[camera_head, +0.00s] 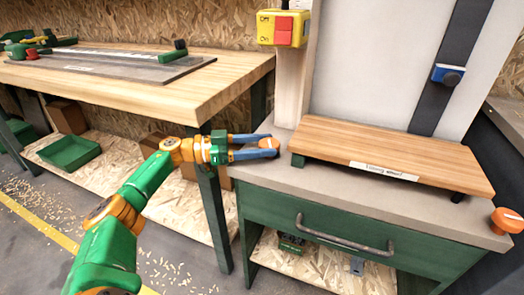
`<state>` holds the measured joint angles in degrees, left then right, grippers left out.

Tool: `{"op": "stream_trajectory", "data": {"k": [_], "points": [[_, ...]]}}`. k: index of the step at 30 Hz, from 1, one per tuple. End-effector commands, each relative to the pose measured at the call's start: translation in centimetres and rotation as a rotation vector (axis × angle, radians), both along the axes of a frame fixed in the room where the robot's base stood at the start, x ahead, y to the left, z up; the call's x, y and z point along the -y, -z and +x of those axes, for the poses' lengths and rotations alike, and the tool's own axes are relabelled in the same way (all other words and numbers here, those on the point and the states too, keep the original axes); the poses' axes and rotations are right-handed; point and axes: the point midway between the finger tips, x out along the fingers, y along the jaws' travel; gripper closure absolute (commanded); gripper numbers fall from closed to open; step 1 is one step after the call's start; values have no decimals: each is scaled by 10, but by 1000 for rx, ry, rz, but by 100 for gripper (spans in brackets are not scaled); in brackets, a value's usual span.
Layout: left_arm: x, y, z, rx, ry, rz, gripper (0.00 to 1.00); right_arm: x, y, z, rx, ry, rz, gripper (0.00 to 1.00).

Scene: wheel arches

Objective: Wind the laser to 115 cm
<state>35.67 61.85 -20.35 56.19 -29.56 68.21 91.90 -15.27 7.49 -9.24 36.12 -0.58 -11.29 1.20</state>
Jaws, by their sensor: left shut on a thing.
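The likely laser is a small blue unit (448,74) with a dark round knob, mounted on a dark upright rail (437,105) against a pale panel. I cannot read any height on it. My left gripper (272,144) reaches in from the left, with two blue fingers shut on an orange knob (266,143) at the left end of the grey cabinet top. The fingers partly hide this knob. Another orange knob (507,220) with a pale mark sits at the cabinet's right front corner, apart from the gripper. My right gripper is not in view.
A wooden board (390,150) with a white label stands on the cabinet top (290,180). A yellow box with a red button (283,28) is above. A green drawer (345,235) is below. A wooden workbench (150,95) stands left, with chip-strewn floor in front.

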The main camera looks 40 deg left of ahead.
Motion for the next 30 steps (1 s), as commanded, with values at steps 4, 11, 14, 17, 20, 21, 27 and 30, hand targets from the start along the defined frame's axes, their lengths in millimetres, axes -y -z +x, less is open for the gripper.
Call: {"op": "stream_trajectory", "data": {"k": [4, 11, 14, 17, 20, 21, 27, 30], "points": [[1, 4, 0, -7, 29, 3, 92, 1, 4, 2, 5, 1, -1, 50], [2, 4, 0, -10, 43, 3, 92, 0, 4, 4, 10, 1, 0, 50], [2, 4, 0, -10, 44, 4, 92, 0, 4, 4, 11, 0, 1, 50], [2, 5, 0, -11, 44, 5, 92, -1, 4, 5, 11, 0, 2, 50], [2, 5, 0, -12, 44, 4, 23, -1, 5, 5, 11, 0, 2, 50], [2, 5, 0, -11, 44, 4, 12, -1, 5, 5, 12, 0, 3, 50], [1, 3, 0, -7, 41, 2, 6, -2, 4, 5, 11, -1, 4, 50], [1, 2, 0, -6, 40, 2, 6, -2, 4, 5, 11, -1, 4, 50]]}}
